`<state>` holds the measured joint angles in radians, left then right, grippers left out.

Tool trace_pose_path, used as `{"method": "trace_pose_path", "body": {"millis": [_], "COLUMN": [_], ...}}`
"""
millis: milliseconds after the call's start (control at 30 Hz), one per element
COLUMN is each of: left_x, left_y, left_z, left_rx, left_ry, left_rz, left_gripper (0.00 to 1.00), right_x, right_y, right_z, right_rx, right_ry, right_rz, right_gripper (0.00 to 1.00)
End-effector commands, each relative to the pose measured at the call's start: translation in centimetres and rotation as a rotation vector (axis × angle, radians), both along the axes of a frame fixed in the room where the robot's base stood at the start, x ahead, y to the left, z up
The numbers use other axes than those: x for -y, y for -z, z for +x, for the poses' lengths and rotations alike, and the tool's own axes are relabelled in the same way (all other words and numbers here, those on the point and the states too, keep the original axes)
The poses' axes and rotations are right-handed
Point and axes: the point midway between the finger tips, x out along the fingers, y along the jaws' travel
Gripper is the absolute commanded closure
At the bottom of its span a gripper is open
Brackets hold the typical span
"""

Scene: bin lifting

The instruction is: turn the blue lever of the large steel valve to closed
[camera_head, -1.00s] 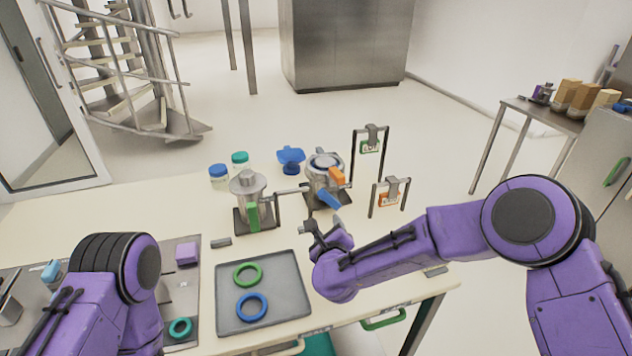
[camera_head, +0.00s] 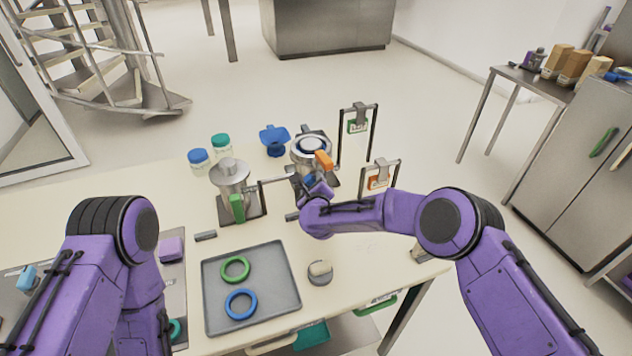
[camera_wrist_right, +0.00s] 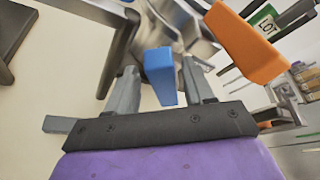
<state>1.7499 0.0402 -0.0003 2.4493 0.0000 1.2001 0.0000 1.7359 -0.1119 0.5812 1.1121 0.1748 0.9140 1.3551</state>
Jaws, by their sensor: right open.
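The large steel valve (camera_head: 306,159) stands at the back middle of the table. It has an orange lever (camera_head: 323,160) on its right side. In the right wrist view its blue lever (camera_wrist_right: 159,73) points toward my right gripper (camera_wrist_right: 160,82) and lies between the two spread fingers, with gaps visible at both sides. In the head view my right gripper (camera_head: 309,184) is at the front of the valve and mostly hides the blue lever. The orange lever (camera_wrist_right: 246,42) is just right of the fingers in the wrist view. My left gripper is out of view.
A smaller steel vessel with a green lever (camera_head: 237,208) stands left of the valve. Tag stands (camera_head: 357,124) are to the right and behind. A grey tray (camera_head: 272,312) with green and blue rings lies in front. A blue funnel-like piece (camera_head: 274,138) stands behind.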

Motion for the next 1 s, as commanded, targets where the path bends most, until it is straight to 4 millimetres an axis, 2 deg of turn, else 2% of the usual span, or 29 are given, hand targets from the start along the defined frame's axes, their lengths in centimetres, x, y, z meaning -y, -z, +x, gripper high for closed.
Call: {"method": "trace_pose_path", "body": {"millis": [267, 300, 367, 400, 467, 533, 567, 1000], "left_x": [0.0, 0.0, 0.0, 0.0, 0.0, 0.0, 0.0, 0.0], "left_y": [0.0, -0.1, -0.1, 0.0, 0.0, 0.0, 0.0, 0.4], "left_z": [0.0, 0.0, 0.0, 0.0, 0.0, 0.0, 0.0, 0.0], "left_rx": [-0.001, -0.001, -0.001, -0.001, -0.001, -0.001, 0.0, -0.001], "left_ry": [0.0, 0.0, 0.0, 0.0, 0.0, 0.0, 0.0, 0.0], "left_rz": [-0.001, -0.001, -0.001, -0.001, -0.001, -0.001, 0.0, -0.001], "left_gripper": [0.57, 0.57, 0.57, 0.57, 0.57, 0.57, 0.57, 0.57], "right_x": [-0.1, -0.1, 0.0, 0.0, 0.0, 0.1, 1.1, 0.0], "right_y": [0.0, 0.0, 0.0, 0.0, 0.0, -0.1, -0.1, 0.2], "right_z": [0.4, 0.3, 0.3, 0.4, 0.3, 0.4, 0.4, 0.3], "right_rx": [0.002, 0.002, 0.002, 0.002, 0.003, 0.003, 0.003, 0.008], "right_ry": [-0.001, -0.001, 0.001, 0.001, 0.001, 0.002, 0.004, 0.004], "right_rz": [0.0, 0.0, 0.0, 0.0, 0.0, 0.001, -0.002, -0.019], "right_gripper": [0.47, 0.5, 0.7, 0.83, 1.0, 1.0, 1.0, 1.0]}}
